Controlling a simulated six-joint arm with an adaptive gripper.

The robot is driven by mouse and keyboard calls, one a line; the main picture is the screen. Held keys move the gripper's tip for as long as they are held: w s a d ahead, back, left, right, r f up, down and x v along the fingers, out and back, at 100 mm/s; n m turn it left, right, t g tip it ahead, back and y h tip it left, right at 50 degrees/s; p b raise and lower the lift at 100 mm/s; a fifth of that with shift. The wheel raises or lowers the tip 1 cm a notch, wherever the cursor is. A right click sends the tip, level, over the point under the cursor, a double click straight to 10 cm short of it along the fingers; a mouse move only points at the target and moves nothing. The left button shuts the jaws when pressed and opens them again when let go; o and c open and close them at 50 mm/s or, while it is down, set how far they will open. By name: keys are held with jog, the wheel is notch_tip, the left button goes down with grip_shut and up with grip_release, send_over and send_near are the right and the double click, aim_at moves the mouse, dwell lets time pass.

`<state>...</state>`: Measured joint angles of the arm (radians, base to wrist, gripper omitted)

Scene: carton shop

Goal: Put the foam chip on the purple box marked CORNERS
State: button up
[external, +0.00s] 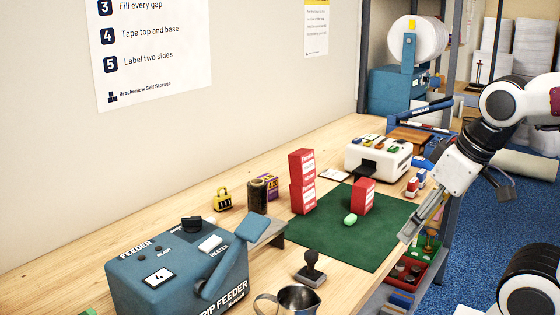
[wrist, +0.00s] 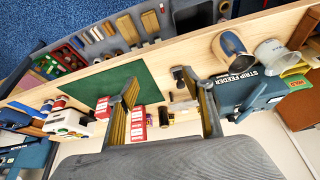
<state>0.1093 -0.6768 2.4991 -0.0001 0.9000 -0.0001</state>
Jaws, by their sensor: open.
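The foam chip (external: 350,219) is a small light-green piece lying on the dark green mat (external: 385,243), in front of a single red box. The purple box (external: 269,182), with a yellow label, stands behind the mat, partly hidden by a dark brown cylinder; its lettering is too small to read. My gripper (external: 410,235) is above the mat's right edge, apart from the chip and the purple box. In the wrist view my gripper (wrist: 167,98) has its fingers wide apart with nothing held. I cannot make out the chip in that view.
A blue strip feeder (external: 175,270), a stamp (external: 311,270) and a metal cup (external: 297,300) are nearer. A white machine (external: 378,156) stands behind. Part bins (external: 420,265) sit at right.

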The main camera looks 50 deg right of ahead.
jog(key=w+d+f+m+g+y, duration=0.1)
jog(key=w+d+f+m+g, duration=0.15)
jog(key=f+m, duration=0.25)
jog(key=m+t+y, duration=0.2)
jog(key=m+t, duration=0.4)
jog(key=m, duration=1.6)
send_near(352, 216)
jog(key=shift+g, duration=0.25)
jog(key=a, duration=0.2)
jog(key=s+a+f, duration=0.1)
jog(key=a, duration=0.2)
jog(key=s+a+f, duration=0.1)
jog(key=a, duration=0.1)
jog(key=shift+s+a, duration=0.15)
jog(key=shift+a, duration=0.05)
jog(key=w+d+m, duration=0.1)
jog(key=m, duration=0.1)
jog(key=d+m+h, duration=0.1)
jog(key=d+m, duration=0.1)
jog(key=w+d+m+t+h, duration=0.1)
jog(key=m, duration=0.1)
jog(key=shift+w+d+r, duration=0.35)
jog(key=shift+d, duration=0.05)
jog(key=shift+d+m, duration=0.4)
jog(key=shift+m, duration=0.6)
jog(key=shift+w, duration=0.1)
jog(key=shift+x, duration=1.2)
jog(key=shift+w+f, duration=0.1)
jog(key=shift+w, duration=0.05)
jog(key=shift+x, duration=2.45)
